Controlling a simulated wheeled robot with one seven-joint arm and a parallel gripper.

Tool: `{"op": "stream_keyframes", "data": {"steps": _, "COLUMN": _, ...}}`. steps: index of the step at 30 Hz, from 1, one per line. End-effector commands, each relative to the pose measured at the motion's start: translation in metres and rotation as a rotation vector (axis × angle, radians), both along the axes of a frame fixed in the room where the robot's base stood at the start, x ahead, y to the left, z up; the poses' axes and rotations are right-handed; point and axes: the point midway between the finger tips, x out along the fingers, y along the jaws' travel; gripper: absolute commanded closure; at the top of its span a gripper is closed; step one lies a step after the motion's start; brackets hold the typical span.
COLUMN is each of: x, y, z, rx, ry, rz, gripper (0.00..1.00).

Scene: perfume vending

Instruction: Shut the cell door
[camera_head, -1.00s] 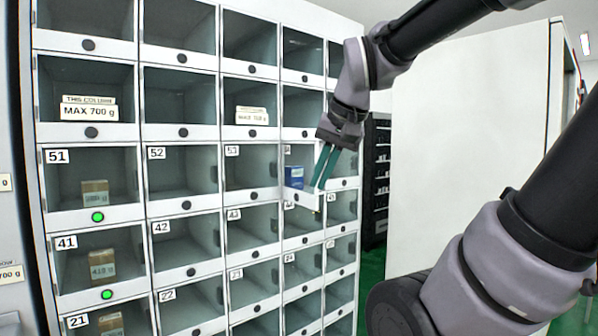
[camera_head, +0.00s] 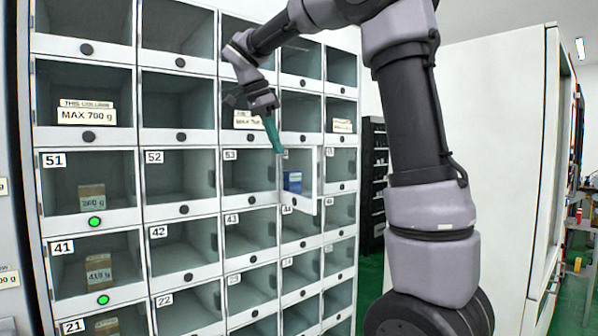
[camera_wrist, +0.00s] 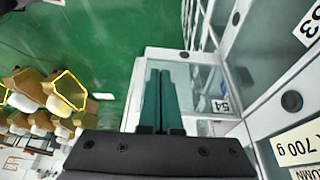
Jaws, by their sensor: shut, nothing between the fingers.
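The cell door (camera_head: 313,206) is a clear panel in a white frame. It stands open, jutting out from the locker front at cell 54. A blue box (camera_head: 292,181) shows at that cell. My gripper (camera_head: 278,150) has its green fingers together and empty, at the upper left of the door. In the wrist view the shut fingers (camera_wrist: 159,73) lie over the white-framed door (camera_wrist: 198,55), and the 54 label (camera_wrist: 220,106) shows right of them. I cannot tell whether the fingers touch the door.
The locker wall (camera_head: 141,182) has rows of clear-fronted cells, with boxes in cells 51 and 41. A large white cabinet (camera_head: 485,140) stands at the right. A dark shelf (camera_head: 374,175) stands behind. Green floor shows in the wrist view (camera_wrist: 110,50).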

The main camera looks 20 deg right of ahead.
Motion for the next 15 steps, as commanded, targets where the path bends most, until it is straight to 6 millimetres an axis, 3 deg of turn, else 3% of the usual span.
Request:
{"op": "stream_keyframes", "data": {"steps": 11, "x": 0.005, "y": -0.029, "z": -0.075, "rx": 0.0, "ry": 0.004, "rz": 0.002, "gripper": 1.0}}
{"op": "stream_keyframes", "data": {"steps": 15, "x": 0.01, "y": -0.051, "z": -0.073, "rx": 0.001, "ry": -0.001, "rz": -0.001, "gripper": 1.0}}
